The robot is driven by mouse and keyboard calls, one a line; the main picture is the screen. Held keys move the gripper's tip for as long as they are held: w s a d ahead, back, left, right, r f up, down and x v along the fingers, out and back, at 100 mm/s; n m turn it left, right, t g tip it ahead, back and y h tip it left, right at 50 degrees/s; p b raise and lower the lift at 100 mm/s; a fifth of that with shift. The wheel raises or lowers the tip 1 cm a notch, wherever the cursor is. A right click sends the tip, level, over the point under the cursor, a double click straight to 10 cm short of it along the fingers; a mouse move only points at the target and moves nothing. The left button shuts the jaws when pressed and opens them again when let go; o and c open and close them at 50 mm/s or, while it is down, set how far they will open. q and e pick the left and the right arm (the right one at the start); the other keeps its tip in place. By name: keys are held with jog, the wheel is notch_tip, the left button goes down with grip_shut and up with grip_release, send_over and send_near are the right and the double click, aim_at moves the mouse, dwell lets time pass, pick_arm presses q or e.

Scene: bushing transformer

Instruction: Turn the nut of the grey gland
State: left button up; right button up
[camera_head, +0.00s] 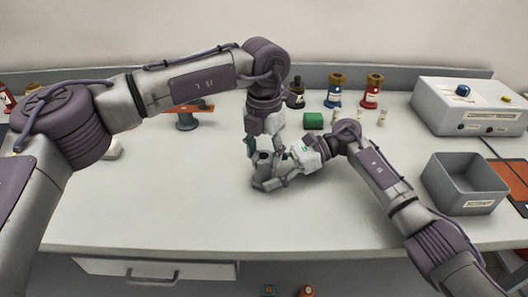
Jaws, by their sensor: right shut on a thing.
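My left gripper (264,158) reaches down from above at the middle of the table. Its fingers overlap my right gripper in the picture, so I cannot tell whether they are open or shut. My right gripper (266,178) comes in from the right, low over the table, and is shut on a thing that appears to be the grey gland. The gland and its nut are mostly hidden among the fingers, and I cannot make out their outlines or the nut's angle.
A grey scrap bin (465,193) and a white instrument box (468,106) stand at the right. A green block (313,121), a blue bottle (334,92) and a red bottle (372,92) are behind the grippers. The front table is clear.

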aim_at(264, 155)
pick_arm(q)
jog(key=shift+o, duration=1.4)
notch_tip(264, 155, up, 12)
